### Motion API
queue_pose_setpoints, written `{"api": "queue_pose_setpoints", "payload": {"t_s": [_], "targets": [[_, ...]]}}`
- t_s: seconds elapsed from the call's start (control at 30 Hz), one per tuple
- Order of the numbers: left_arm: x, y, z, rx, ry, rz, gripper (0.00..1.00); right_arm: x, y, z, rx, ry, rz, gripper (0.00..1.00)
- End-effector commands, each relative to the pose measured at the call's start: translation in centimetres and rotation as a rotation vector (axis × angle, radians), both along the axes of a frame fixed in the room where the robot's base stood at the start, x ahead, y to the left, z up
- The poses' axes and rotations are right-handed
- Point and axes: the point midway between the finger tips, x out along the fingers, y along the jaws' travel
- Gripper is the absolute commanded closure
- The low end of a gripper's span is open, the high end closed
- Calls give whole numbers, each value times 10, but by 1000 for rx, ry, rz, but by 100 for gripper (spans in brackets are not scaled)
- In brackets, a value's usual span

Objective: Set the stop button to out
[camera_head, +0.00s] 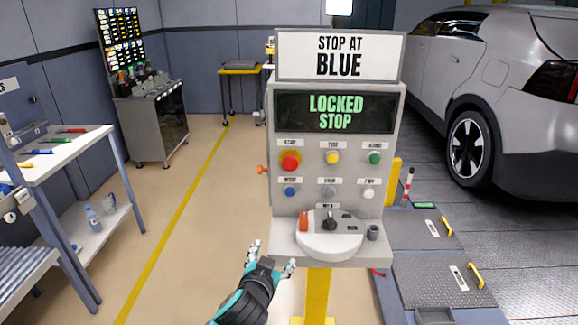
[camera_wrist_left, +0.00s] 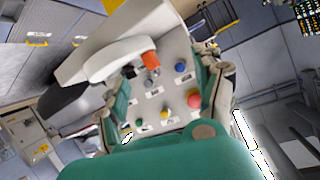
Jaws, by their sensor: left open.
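The stop button is a red mushroom button (camera_head: 290,161) on a yellow base, at the upper left of the grey control panel (camera_head: 278,200). In the left wrist view, the red button (camera_wrist_left: 193,98) sits between my spread fingers, close to the right one in the picture. I cannot tell whether it is pressed in or out. The green display (camera_head: 336,112) reads "LOCKED STOP". My left gripper (camera_head: 272,256) is open and empty, below and left of the button, apart from the panel in the head view. My right gripper is not in view.
Yellow (camera_head: 333,157), green (camera_head: 375,158), blue (camera_head: 290,192), grey and white buttons share the panel. Below, a ledge carries a rounded white unit (camera_head: 330,246) with a black knob (camera_head: 330,222) and orange part (camera_head: 304,221). A workbench (camera_head: 60,157) stands left, a car (camera_head: 500,95) right.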

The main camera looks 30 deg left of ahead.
Motion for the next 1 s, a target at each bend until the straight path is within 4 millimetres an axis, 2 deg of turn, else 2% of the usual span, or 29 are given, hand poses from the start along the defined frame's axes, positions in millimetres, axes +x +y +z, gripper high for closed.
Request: {"api": "queue_pose_setpoints", "payload": {"t_s": [0.03,0.1,0.2,0.27,0.47,1.0], "targets": [[19,12,32,29,-110,10,31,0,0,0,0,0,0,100],[37,22,67,54,-235,15,31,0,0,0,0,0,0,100],[52,30,100,75,-350,11,31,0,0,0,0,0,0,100],[56,32,111,82,-385,8,31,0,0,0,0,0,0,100],[75,40,117,85,-400,7,31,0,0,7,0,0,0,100],[177,82,117,84,-395,9,31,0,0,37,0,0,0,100]]}}
